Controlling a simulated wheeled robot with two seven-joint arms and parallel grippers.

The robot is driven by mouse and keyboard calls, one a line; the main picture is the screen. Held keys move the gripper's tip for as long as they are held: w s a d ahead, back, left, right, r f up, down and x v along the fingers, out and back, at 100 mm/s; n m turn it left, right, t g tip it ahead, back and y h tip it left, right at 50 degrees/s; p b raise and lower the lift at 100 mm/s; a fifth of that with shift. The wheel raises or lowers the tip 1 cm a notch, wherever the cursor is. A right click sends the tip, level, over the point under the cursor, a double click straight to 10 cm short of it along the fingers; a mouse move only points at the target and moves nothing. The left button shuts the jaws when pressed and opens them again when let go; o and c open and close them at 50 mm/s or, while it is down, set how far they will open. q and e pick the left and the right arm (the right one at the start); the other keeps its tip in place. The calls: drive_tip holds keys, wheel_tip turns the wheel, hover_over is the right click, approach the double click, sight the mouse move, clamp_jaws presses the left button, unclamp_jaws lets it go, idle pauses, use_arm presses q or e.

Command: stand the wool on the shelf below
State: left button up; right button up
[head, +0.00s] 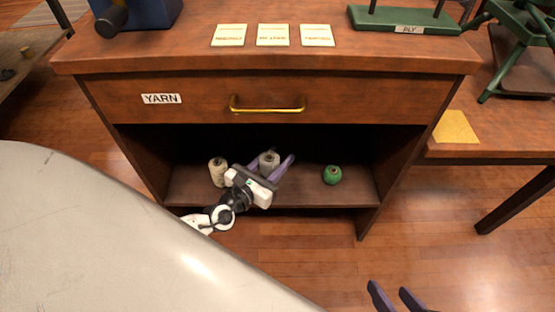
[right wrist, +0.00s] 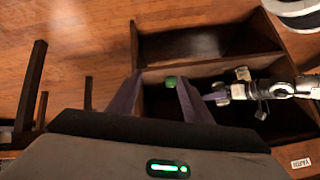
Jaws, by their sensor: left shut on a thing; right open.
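The open shelf (head: 300,198) lies below the drawer marked YARN. My left gripper (head: 272,166) reaches into it and is shut on a grey wool cone (head: 268,161), which looks upright between the fingers. Its base is hidden by the gripper, so I cannot tell whether it touches the shelf. A cream wool cone (head: 217,172) stands left of it. A green wool cone (head: 332,174) stands apart to the right; it also shows in the right wrist view (right wrist: 171,82). My right gripper (head: 395,298) is open and empty, low in front of the desk.
The closed drawer (head: 200,103) with its brass handle (head: 267,105) is just above the opening. Three cards (head: 273,35) and a green stand (head: 405,20) are on the desktop. A side table (head: 500,146) stands at right. The shelf has free room around the green cone.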

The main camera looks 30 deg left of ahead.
use_arm(q)
wheel_tip(320, 180, down, 4)
drive_tip(key=shift+r+b, duration=0.2)
drive_tip(key=shift+b, duration=0.5)
wheel_tip(320, 180, down, 3)
drive_tip(key=shift+f+b, duration=0.15)
drive_tip(key=shift+b, duration=1)
drive_tip(key=shift+f, duration=0.2)
drive_tip(key=shift+r, duration=0.15)
use_arm(e)
drive_tip(key=r, duration=0.1)
drive_tip(key=a+r+t+y, duration=0.1)
drive_tip(key=a+r+y, duration=0.1)
drive_tip(key=shift+w+a+r, duration=0.2)
drive_tip(key=shift+w+r, duration=0.05)
use_arm(q)
drive_tip(key=shift+f, duration=0.2)
drive_tip(key=o, duration=1)
drive_tip(key=shift+r, duration=0.1)
